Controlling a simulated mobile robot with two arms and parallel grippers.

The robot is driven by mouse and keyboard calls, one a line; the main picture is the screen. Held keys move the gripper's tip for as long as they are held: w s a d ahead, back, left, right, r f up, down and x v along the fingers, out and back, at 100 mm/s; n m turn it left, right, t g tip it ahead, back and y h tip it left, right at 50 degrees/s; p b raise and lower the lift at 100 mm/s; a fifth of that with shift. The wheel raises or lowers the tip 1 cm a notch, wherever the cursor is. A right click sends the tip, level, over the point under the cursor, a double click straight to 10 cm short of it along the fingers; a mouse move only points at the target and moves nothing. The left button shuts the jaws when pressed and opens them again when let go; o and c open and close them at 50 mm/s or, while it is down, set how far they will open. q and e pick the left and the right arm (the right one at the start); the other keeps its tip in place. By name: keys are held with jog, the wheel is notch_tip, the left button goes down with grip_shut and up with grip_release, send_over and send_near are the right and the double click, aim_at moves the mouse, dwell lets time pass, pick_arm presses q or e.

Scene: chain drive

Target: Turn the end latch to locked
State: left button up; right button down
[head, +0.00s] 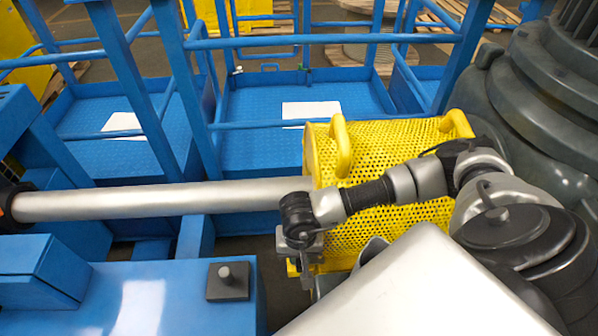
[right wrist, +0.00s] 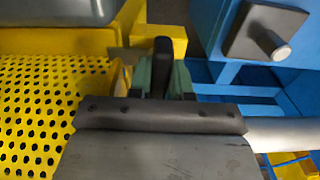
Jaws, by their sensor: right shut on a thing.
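The yellow perforated guard (head: 385,215) lies over the right end of the silver shaft (head: 170,200); it also fills the left of the right wrist view (right wrist: 45,110). The end latch shows as a dark upright lever (right wrist: 162,58) beside a yellow bracket (right wrist: 172,32) at the guard's end. My right gripper (right wrist: 162,80) is shut on this lever, with one greenish finger on each side of it. In the head view my right gripper (head: 306,262) points down at the guard's near left corner and hides the latch. My left gripper is in neither view.
A blue frame with a dark square plate and short peg (head: 227,280) stands left of my right gripper. Blue railings (head: 330,42) and blue trays with white sheets (head: 311,113) lie behind. Large dark grey machinery (head: 540,110) stands at the right.

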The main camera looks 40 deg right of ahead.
jog(key=shift+w+r+n, duration=0.1)
jog(key=shift+n, duration=0.2)
jog(key=c, duration=1)
grip_release()
jog(key=shift+c, duration=0.2)
notch_tip(320, 180, up, 11)
jog(key=b, duration=0.1)
jog(key=shift+b, duration=0.35)
